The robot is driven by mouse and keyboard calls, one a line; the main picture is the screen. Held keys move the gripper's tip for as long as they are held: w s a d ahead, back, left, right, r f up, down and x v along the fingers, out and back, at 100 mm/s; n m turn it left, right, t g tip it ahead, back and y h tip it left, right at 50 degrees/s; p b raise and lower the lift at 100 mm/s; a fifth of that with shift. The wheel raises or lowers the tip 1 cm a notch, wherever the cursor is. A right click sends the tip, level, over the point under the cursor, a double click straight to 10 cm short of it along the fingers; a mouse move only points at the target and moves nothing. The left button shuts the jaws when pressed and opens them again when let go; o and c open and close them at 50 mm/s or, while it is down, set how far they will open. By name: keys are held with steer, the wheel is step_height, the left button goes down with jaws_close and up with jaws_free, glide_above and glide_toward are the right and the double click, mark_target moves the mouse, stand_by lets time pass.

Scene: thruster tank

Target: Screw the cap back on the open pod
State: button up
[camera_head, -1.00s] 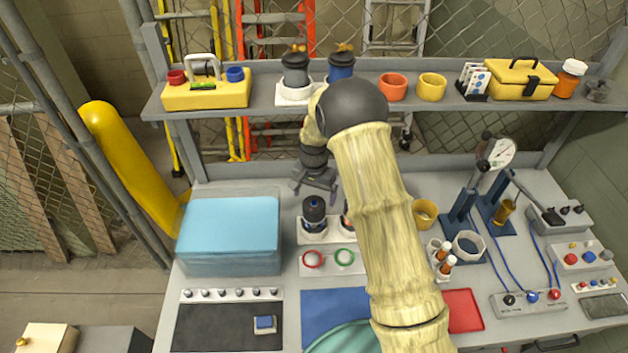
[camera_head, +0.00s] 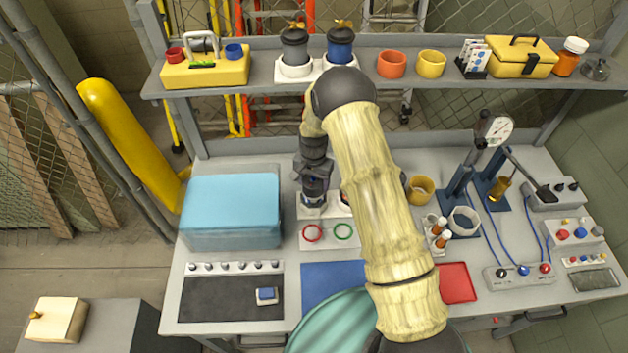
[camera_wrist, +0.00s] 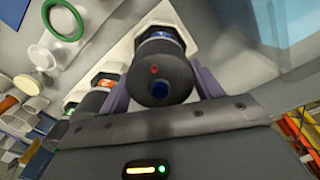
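A dark pod (camera_wrist: 160,75) with a blue dot and a small red dot on its rounded top stands upright in a white holder (camera_wrist: 125,48). In the head view this pod (camera_head: 315,190) is at the left of the white stand, partly covered by my gripper (camera_head: 313,178). My gripper is over the pod, its grey-purple fingers on either side of the top; contact is hard to see. Other pods with green and orange bands (camera_wrist: 92,103) show at left in the wrist view; my arm hides most of them in the head view. I cannot tell which piece is the loose cap.
A plate with a red ring (camera_head: 312,232) and a green ring (camera_head: 343,231) lies in front of the stand. A blue box (camera_head: 230,210) is left, a yellow cup (camera_head: 420,188) right. The shelf (camera_head: 220,88) holds two capped pods above. A blue mat (camera_head: 330,282) is bare at the front.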

steer(key=shift+o, duration=1.2)
steer(key=shift+c, duration=1)
